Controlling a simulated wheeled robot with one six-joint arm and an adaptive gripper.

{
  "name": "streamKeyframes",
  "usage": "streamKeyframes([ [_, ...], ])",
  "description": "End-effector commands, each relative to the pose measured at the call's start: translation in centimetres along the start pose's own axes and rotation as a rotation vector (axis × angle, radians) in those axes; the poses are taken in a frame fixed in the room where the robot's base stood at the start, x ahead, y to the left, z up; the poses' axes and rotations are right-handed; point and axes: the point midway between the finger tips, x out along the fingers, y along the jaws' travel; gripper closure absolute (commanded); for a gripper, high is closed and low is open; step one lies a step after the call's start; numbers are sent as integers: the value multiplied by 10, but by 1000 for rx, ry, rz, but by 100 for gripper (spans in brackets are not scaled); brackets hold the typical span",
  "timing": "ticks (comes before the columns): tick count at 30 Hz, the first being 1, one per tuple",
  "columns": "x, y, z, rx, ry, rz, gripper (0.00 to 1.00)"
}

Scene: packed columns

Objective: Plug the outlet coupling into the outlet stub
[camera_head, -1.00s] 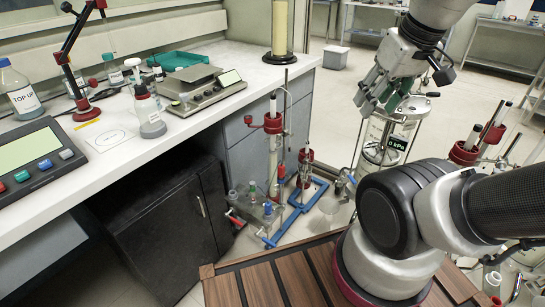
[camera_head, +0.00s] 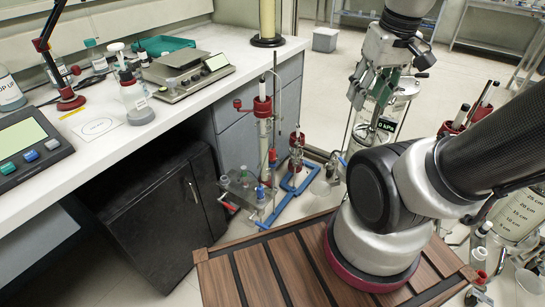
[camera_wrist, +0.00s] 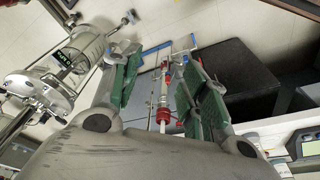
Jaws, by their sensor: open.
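My gripper (camera_head: 383,92) has green-padded fingers and is empty. It hangs above and in front of the glass vessel with the kPa display (camera_head: 385,124). In the wrist view its fingers (camera_wrist: 158,82) stand apart, with the white column with red clamps (camera_wrist: 163,100) beyond the gap, not held. In the head view that column (camera_head: 264,135) stands on the floor by the bench end. Small fittings with red (camera_head: 228,207) and blue (camera_head: 260,193) parts sit low beside it. I cannot tell which are the outlet coupling and the outlet stub.
A blue frame (camera_head: 292,188) lies on the floor by a shorter red-topped fitting (camera_head: 297,142). The white bench (camera_head: 180,112) holds a balance (camera_head: 185,75) and bottles; a black cabinet (camera_head: 160,230) stands beneath. More columns crowd the right. Open floor lies behind.

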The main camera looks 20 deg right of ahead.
Motion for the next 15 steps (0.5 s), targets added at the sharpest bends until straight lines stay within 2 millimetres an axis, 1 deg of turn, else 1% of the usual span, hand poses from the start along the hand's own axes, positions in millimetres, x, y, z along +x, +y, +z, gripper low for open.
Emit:
streamKeyframes([
  [1, 15, 7, 0, 30, -76, 5, 55],
  [3, 34, 13, -2, 77, -167, -1, 55],
  [7, 70, 16, -3, 191, -325, -50, 55],
  [11, 109, 12, 0, 331, -484, -128, 55],
  [15, 151, 1, 4, 502, -649, -233, 55],
])
